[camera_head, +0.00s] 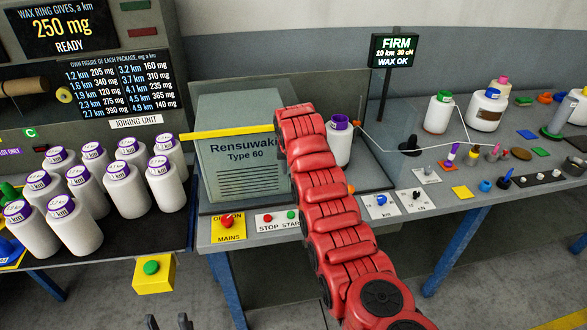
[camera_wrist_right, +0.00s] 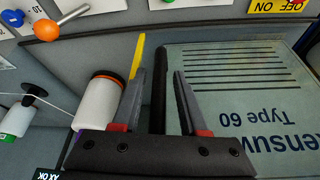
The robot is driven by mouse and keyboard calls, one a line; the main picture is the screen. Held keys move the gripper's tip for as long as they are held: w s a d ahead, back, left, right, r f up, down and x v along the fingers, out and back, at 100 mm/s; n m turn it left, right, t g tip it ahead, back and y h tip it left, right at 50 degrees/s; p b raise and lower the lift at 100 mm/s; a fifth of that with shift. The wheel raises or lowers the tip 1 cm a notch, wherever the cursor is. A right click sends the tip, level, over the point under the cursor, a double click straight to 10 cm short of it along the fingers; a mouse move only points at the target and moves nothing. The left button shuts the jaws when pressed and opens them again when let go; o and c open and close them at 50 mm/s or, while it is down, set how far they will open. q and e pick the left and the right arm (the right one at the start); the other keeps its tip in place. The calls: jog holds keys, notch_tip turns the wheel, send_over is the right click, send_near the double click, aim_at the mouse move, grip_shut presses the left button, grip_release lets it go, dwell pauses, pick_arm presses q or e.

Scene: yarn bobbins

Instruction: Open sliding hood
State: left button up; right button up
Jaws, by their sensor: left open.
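The sliding hood is a clear grey cover (camera_head: 235,103) over the grey machine marked Rensuwaki Type 60 (camera_head: 235,150); its lettering shows upside down in the right wrist view (camera_wrist_right: 270,130). A yellow bar (camera_head: 228,132) crosses the front at upper left. My red right arm reaches up to the hood's right side and hides its own gripper in the head view. In the right wrist view my right gripper (camera_wrist_right: 159,74) is open, its fingers either side of an upright dark bar (camera_wrist_right: 159,95), with gaps visible. My left gripper (camera_head: 167,321) is open and empty at the bottom edge.
A white bobbin (camera_head: 340,147) stands right of the hood, close beside a right gripper finger in the wrist view (camera_wrist_right: 97,103). Several purple-capped bobbins (camera_head: 126,190) stand at left. Switch panels (camera_head: 277,220) line the front edge. A yellow button box (camera_head: 154,272) hangs below.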

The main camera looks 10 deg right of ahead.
jog(key=shift+r, duration=0.1)
jog(key=p+v, duration=1.7)
jog(key=shift+d+r, duration=0.1)
dwell(0.5)
